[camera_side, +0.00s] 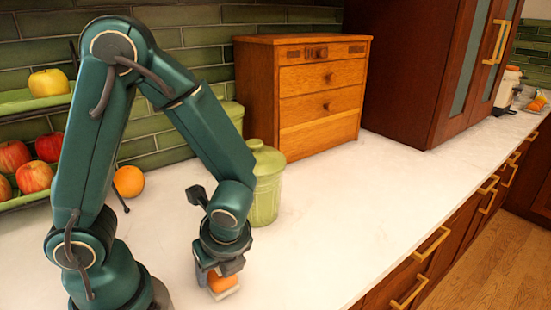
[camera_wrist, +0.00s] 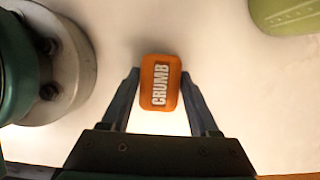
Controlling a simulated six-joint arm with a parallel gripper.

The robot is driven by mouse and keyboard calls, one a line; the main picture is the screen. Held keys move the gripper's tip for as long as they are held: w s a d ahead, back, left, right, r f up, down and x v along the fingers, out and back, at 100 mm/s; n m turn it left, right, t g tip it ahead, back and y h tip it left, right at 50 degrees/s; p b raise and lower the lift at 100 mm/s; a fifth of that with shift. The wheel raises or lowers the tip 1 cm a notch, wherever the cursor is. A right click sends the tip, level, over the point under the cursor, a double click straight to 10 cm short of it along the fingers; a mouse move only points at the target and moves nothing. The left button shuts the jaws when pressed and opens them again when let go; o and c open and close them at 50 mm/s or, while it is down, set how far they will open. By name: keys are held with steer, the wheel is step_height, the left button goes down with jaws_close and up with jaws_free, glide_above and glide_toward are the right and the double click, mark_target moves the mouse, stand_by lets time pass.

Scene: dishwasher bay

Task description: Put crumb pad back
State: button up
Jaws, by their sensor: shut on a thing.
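The crumb pad is an orange block with a white label reading "CRUMB" (camera_wrist: 160,82). In the wrist view it sits between the two fingertips of my gripper (camera_wrist: 160,88), which is shut on it. In the side view the orange pad (camera_side: 220,282) shows under my gripper (camera_side: 220,272), low over the white counter near its front, with a pale part below it. I cannot tell whether the pad touches the counter.
A green lidded canister (camera_side: 266,185) stands just behind my gripper. A wooden drawer chest (camera_side: 320,105) is farther back. A green fruit rack (camera_side: 40,100) and an orange (camera_side: 128,181) are at left. The counter (camera_side: 350,210) to the right is clear.

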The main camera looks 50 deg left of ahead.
mark_target(224, 281)
steer(key=shift+f, duration=0.25)
steer(key=o, duration=1.2)
steer(key=shift+f, duration=0.1)
steer(key=d+r+n+t+h, duration=0.1)
steer(key=r+n+t, duration=0.1)
steer(key=r+n, duration=0.3)
steer(key=d+r+n+t+h, duration=0.1)
steer(key=r+n+h, duration=0.1)
steer(key=r+n, duration=0.3)
steer(key=d+r+n+t+h, duration=0.1)
steer(key=r+n+t, duration=0.1)
steer(key=r+n, duration=0.3)
steer(key=shift+s+r+n+t+h, duration=0.1)
steer(key=shift+n+t+h, duration=0.05)
steer(key=shift+n, duration=0.6)
steer(key=shift+s+n+t+h, duration=0.1)
steer(key=shift+n+t+h, duration=0.05)
steer(key=shift+n, duration=0.6)
